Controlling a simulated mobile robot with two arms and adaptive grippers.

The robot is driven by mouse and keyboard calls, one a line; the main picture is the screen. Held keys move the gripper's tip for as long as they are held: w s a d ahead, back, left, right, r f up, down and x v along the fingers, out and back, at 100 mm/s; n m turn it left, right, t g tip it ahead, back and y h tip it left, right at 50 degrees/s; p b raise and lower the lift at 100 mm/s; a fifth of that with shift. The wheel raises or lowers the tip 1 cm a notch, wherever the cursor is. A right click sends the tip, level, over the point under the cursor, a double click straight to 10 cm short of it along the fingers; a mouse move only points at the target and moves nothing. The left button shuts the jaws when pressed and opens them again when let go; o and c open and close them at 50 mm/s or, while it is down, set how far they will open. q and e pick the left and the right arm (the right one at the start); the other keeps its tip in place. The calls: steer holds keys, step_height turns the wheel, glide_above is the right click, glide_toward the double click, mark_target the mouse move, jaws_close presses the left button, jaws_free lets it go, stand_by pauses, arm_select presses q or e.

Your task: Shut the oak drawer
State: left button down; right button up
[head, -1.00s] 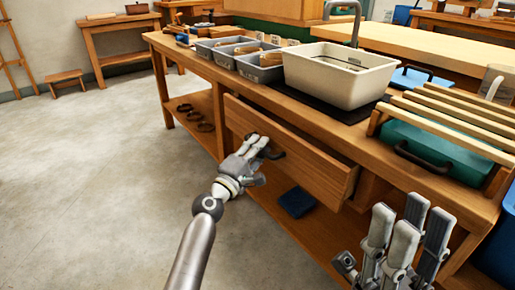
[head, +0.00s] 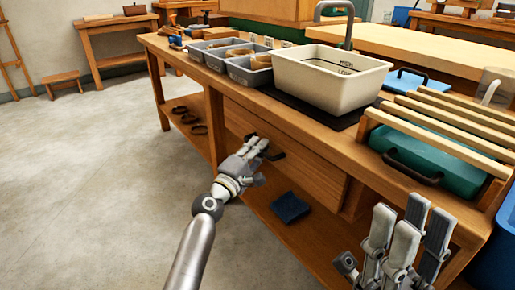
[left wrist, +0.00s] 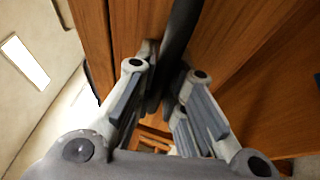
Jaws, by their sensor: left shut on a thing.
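The oak drawer (head: 305,170) is in the workbench under the tabletop. Its front now looks flush or nearly flush with the bench frame; I cannot tell if a thin gap is left. My left gripper (head: 262,148) is at the drawer front, shut on its dark handle (head: 276,155). In the left wrist view the dark handle (left wrist: 178,45) runs between the fingers, with the wooden front (left wrist: 225,35) behind it. My right gripper (head: 408,222) is at the lower right, empty, its fingers apart and away from the drawer.
On the workbench (head: 345,137) stand a cream basin (head: 325,82), grey bins (head: 250,68) and a green case (head: 435,165) under wooden slats (head: 450,115). A dark blue object (head: 290,207) lies on the lower shelf. The floor at the left is clear.

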arm_select(q)
steer(key=c, duration=1.8)
jaws_free()
steer(key=shift+d, duration=0.2)
steer(key=shift+o, duration=0.2)
steer(key=shift+s+a+f, duration=0.2)
steer(key=shift+s+a, duration=0.1)
steer(key=shift+s, duration=0.15)
steer(key=v, duration=1.1)
steer(key=shift+r, duration=0.1)
